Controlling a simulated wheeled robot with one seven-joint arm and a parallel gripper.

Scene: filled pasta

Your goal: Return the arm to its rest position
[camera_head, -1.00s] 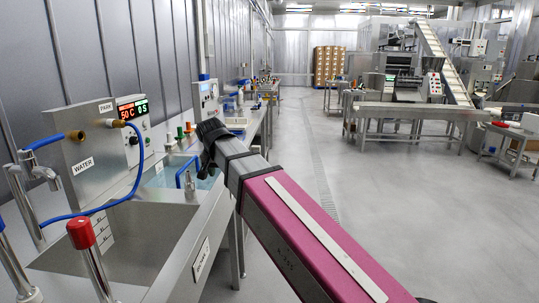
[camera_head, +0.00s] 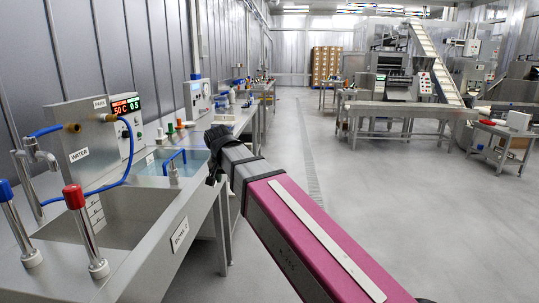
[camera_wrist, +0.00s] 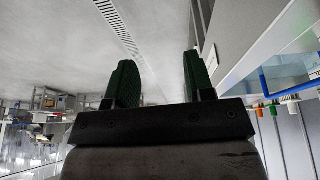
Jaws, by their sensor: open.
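My gripper (camera_wrist: 158,82) shows in the wrist view with its two dark green fingers spread apart. Nothing is between them; the grey floor and the drain grate lie behind. In the head view my magenta and grey arm reaches forward from the lower right, and its dark end (camera_head: 216,152) is beside the right edge of the sink counter. The fingers cannot be made out in the head view. The wrist picture is upside down, with the floor at the top.
A steel sink (camera_head: 125,218) with a red-capped tap (camera_head: 86,228) and a blue-capped tap (camera_head: 17,218) stands at left. A water panel (camera_head: 92,140) with a blue hose is behind it. Open floor (camera_head: 400,200) lies to the right. A machine with a conveyor (camera_head: 432,62) stands at the back.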

